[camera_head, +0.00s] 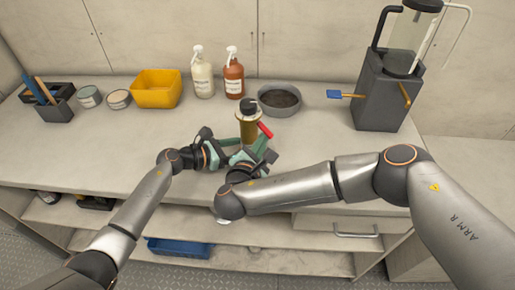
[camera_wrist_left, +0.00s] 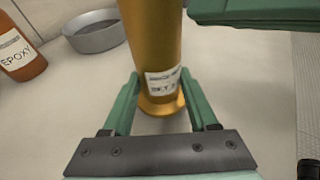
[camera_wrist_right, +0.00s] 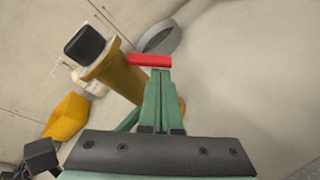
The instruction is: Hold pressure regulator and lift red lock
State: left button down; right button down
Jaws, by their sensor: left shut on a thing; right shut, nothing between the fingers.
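The pressure regulator (camera_head: 248,130) is a brass-coloured cylinder with a black top, upright on the counter. In the left wrist view its gold body (camera_wrist_left: 152,50) stands between the fingers of my left gripper (camera_wrist_left: 160,105), which is shut on it near its lower part. The red lock (camera_head: 265,130) is a short red bar beside the regulator's upper part. In the right wrist view the red lock (camera_wrist_right: 150,60) lies just at the fingertips of my right gripper (camera_wrist_right: 158,72), which is shut with nothing between its fingers. I cannot tell whether they touch the lock.
A grey round pan (camera_head: 280,100) is behind the regulator. A white bottle (camera_head: 202,75), an orange-brown epoxy bottle (camera_head: 234,75) and a yellow bin (camera_head: 155,88) stand at the back. A grey box-like device (camera_head: 385,100) stands at the right. The counter's left front is clear.

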jog(key=shift+w, duration=0.15)
jog(key=shift+d+r+n+h, duration=0.15)
jog(key=shift+d+n+h, duration=0.15)
jog(key=shift+n, duration=0.4)
dwell(0.5)
jog(key=shift+s+d+r+n+g, duration=0.3)
jog(key=shift+s+d+r, duration=0.1)
jog(key=shift+r, duration=0.2)
jog(key=a+v, duration=0.1)
jog(key=v, duration=0.8)
jog(key=shift+a+r, duration=0.3)
jog(key=shift+a, duration=0.05)
jog(key=shift+s, duration=0.1)
